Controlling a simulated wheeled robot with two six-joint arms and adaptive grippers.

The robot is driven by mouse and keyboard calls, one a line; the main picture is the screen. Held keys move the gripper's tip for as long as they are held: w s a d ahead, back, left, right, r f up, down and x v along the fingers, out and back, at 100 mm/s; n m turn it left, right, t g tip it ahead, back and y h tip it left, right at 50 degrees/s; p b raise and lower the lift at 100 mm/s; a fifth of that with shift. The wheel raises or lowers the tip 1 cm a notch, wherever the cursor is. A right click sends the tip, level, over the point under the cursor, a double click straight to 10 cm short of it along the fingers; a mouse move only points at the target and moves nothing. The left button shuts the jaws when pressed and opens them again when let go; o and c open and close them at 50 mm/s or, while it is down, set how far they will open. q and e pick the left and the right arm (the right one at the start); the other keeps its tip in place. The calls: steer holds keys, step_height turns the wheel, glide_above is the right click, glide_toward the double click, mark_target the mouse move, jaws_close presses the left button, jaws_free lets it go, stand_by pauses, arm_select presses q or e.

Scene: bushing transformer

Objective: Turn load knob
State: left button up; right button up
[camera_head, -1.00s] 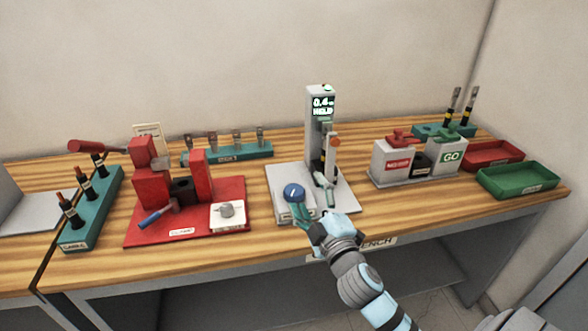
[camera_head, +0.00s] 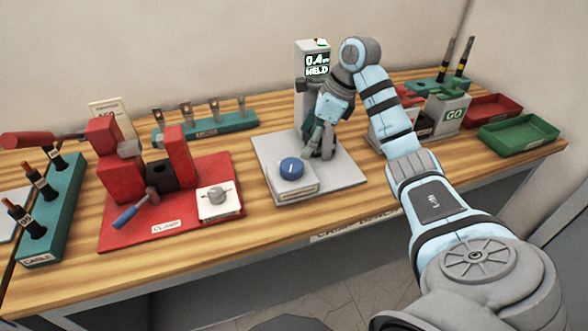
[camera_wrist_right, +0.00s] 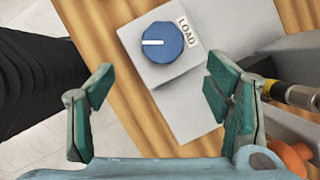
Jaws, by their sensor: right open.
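The load knob (camera_head: 291,168) is a round blue dial with a white pointer line, on a small grey box at the front of the grey tester base (camera_head: 340,177). In the right wrist view the knob (camera_wrist_right: 163,42) shows beside a LOAD label, its white line pointing left. My right gripper (camera_head: 317,150) is above and behind the knob, apart from it. In the right wrist view the right gripper (camera_wrist_right: 160,105) has its fingers spread, with nothing between them. My left gripper is not in view.
A tester column with a lit display (camera_head: 317,65) stands behind the knob. A red clamp fixture (camera_head: 115,215) with a grey knob (camera_head: 217,195) is to the left. Green (camera_head: 520,136) and red (camera_head: 490,108) trays lie at the right. Bare wood lies in front.

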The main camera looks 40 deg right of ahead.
mark_target(292, 164)
steer(key=x, duration=0.9)
steer(key=shift+w+d, duration=0.1)
steer(key=shift+w, duration=0.35)
steer(key=shift+f, duration=0.2)
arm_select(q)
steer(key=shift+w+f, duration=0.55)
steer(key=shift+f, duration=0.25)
arm_select(e)
steer(key=shift+s, duration=0.2)
steer(key=shift+r, duration=0.1)
steer(key=shift+c, duration=0.3)
steer(key=shift+w, duration=0.1)
steer(key=c, duration=1.1)
steer(key=n, duration=0.2)
steer(key=n+g+y, duration=0.1)
steer(key=n, duration=0.1)
steer(key=shift+w+n+g, duration=0.1)
steer(key=shift+n+g, duration=0.2)
steer(key=shift+n, duration=0.1)
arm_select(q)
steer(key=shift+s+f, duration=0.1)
